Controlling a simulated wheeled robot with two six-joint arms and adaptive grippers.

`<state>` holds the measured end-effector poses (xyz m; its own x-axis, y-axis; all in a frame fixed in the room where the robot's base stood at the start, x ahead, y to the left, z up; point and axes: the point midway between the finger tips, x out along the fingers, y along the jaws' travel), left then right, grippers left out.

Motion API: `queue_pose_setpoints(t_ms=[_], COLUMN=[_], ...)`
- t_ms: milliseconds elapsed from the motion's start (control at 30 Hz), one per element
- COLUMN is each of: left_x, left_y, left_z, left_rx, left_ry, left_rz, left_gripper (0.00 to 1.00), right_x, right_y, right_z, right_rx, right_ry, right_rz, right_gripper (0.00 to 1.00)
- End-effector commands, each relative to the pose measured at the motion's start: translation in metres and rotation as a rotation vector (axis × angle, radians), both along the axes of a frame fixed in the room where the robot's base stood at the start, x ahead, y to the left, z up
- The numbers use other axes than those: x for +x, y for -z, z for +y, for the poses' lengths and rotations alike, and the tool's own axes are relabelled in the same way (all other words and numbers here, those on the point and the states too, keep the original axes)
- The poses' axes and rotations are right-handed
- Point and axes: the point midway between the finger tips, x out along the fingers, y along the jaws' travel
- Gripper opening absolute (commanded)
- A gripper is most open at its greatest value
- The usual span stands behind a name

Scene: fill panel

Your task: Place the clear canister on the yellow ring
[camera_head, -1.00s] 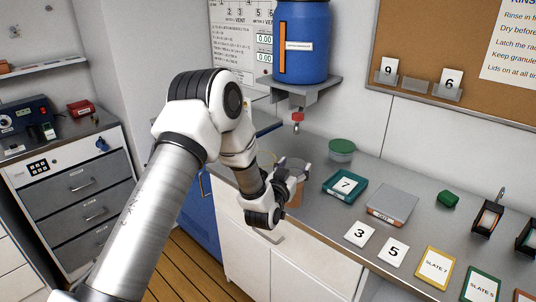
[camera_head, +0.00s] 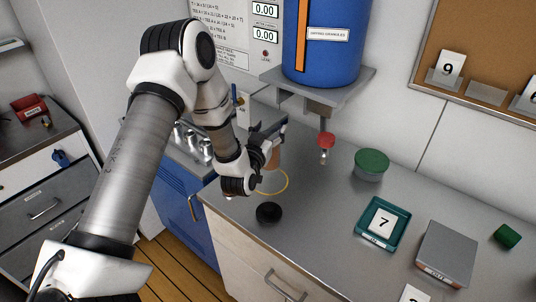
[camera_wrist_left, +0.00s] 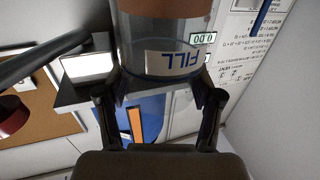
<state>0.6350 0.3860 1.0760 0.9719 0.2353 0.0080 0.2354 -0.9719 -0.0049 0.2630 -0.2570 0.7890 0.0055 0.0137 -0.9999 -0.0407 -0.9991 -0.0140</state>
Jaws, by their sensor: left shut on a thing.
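The clear canister (camera_head: 273,158) holds brown contents; its FILL label shows upside down in the left wrist view (camera_wrist_left: 165,62). My left gripper (camera_head: 266,140) is shut on the canister. The yellow ring (camera_head: 287,184) lies on the grey counter near its left end. In the head view the canister overlaps the far part of the ring, and my gripper and wrist hide part of both. I cannot tell whether the canister touches the counter. My right gripper is in neither current view.
A black round piece (camera_head: 268,212) lies just in front of the ring. A blue drum (camera_head: 322,55) on a bracket has a red-handled outlet (camera_head: 326,142) to the right of the canister. A green-lidded tub (camera_head: 371,164) and teal tray (camera_head: 362,232) stand further right.

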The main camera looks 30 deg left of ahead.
Motion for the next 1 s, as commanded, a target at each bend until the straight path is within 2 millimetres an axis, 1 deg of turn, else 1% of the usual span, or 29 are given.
queue_pose_setpoints(t_ms=[33, 333, 400, 600, 700, 733, 800, 1000], left_x=[0.000, 0.001, 0.001, 0.001, 0.001, 0.001, 0.001, 0.001], left_y=[0.009, 0.058, 0.063, 0.063, 0.068, 0.068, 0.067, 0.066], left_z=[0.000, 0.000, 0.000, 0.001, 0.001, 0.001, 0.001, 0.001], left_rx=[0.001, 0.001, 0.001, 0.000, 0.000, -0.001, -0.001, -0.001], left_ry=[0.000, 0.000, 0.000, -0.001, -0.001, -0.001, -0.001, -0.001], left_rz=[0.002, -0.001, -0.003, -0.003, -0.003, -0.002, -0.001, -0.001], left_gripper=[0.00, 0.00, 0.00, 0.00, 0.00, 0.70, 0.91, 0.91], right_x=[0.000, 0.001, 0.001, 0.001, 0.001, 0.001, 0.001, 0.001], right_y=[-0.004, -0.014, -0.014, -0.012, -0.008, -0.008, -0.010, -0.010], right_z=[0.000, 0.000, 0.000, 0.000, 0.000, 0.000, 0.000, 0.000], right_rx=[0.000, 0.000, 0.000, 0.000, 0.000, 0.000, 0.000, 0.000], right_ry=[-0.001, -0.002, -0.002, -0.001, -0.001, -0.001, -0.001, -0.001], right_rz=[-0.001, -0.002, -0.002, -0.002, -0.002, -0.001, -0.001, -0.002], right_gripper=[0.97, 0.97, 0.97, 0.97, 0.97, 0.97, 0.97, 0.97])
